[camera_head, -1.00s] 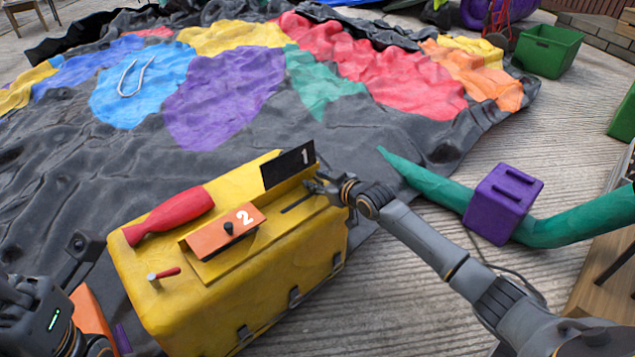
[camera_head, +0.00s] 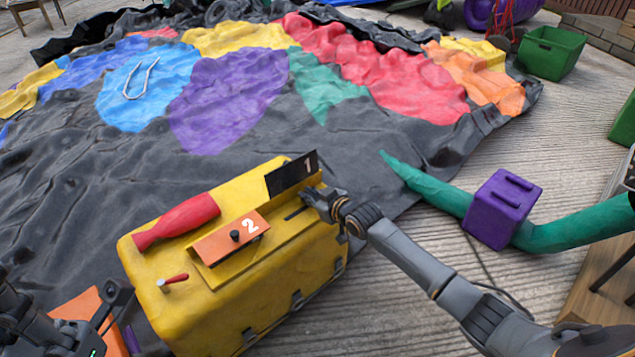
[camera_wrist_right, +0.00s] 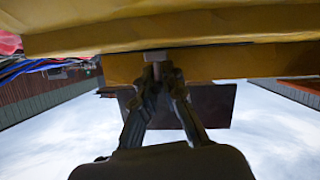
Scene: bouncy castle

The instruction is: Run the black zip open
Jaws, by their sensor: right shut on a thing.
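A yellow box-shaped bag (camera_head: 285,285) stands in front of me. A black flap marked 1 (camera_head: 291,174) stands up at its far right end. A short dark line, seemingly the black zip (camera_head: 296,213), runs along the top below this flap. An orange flap marked 2 (camera_head: 231,238) lies nearer, with a dark knob. My right gripper (camera_head: 312,196) is at the far end of the dark line, shut on a small grey tab (camera_wrist_right: 155,56) in the wrist view. The fingers hide part of the line. My left gripper (camera_head: 105,305) is at the bottom left, partly cut off; its jaws are unclear.
A red bottle-shaped thing (camera_head: 177,221) and a small red-handled tool (camera_head: 172,282) lie on the bag. The flattened castle (camera_head: 60,180) spreads behind. A green tube (camera_head: 580,225) with a purple block (camera_head: 502,208) lies right. A green crate (camera_head: 548,52) stands far right.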

